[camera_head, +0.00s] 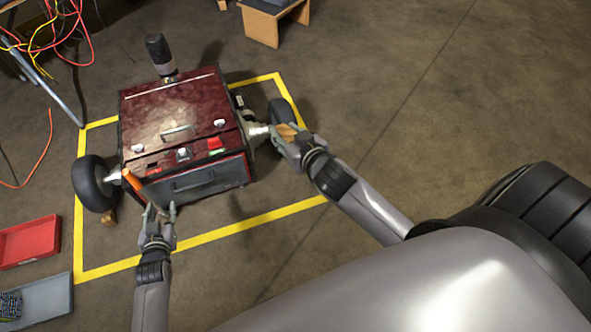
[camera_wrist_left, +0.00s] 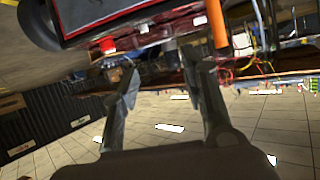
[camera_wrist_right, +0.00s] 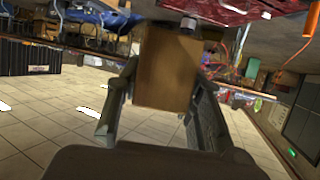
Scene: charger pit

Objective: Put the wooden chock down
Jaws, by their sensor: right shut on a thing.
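The wooden chock (camera_head: 288,131) is in my right gripper (camera_head: 283,139), beside the right wheel (camera_head: 281,111) of the red machine (camera_head: 178,112). In the right wrist view the chock (camera_wrist_right: 165,68) is a brown block between the two fingers. I cannot tell whether it touches the floor or the wheel. My left gripper (camera_head: 160,208) is open and empty, just in front of the machine's front left corner. In the left wrist view nothing is between its fingers (camera_wrist_left: 165,85).
A second wooden block (camera_head: 109,217) lies by the left wheel (camera_head: 94,184). Yellow tape (camera_head: 205,238) frames the machine. A red tray (camera_head: 29,242) and a grey tray (camera_head: 38,300) are at left. Cables (camera_head: 47,40) hang at upper left. The floor at right is clear.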

